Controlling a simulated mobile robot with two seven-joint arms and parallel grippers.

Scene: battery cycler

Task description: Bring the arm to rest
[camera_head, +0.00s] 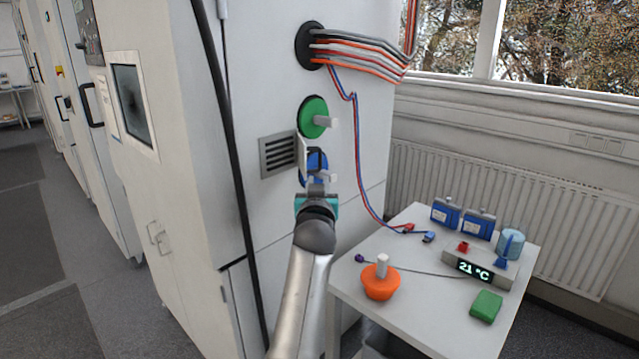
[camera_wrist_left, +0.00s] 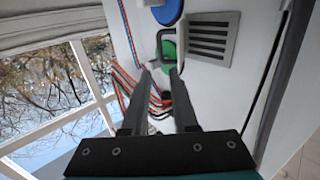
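My left arm rises from the bottom middle of the head view. Its teal-collared gripper (camera_head: 316,182) is in front of the blue round plug (camera_head: 318,160) on the cabinet's side wall and partly hides it. In the left wrist view, the two dark fingers of the left gripper (camera_wrist_left: 160,70) stand apart, with nothing clearly held between them. The blue plug (camera_wrist_left: 168,10) shows at the top edge of that view. The green round plug (camera_head: 313,117) is just above the blue one in the head view. My right gripper is not in view.
A vent grille (camera_head: 278,154) and a cable port (camera_head: 310,46) with grey and red cables are on the same wall. A white table (camera_head: 415,318) at right carries an orange knobbed piece (camera_head: 380,283), a green block (camera_head: 486,307), blue boxes and a temperature display (camera_head: 480,268).

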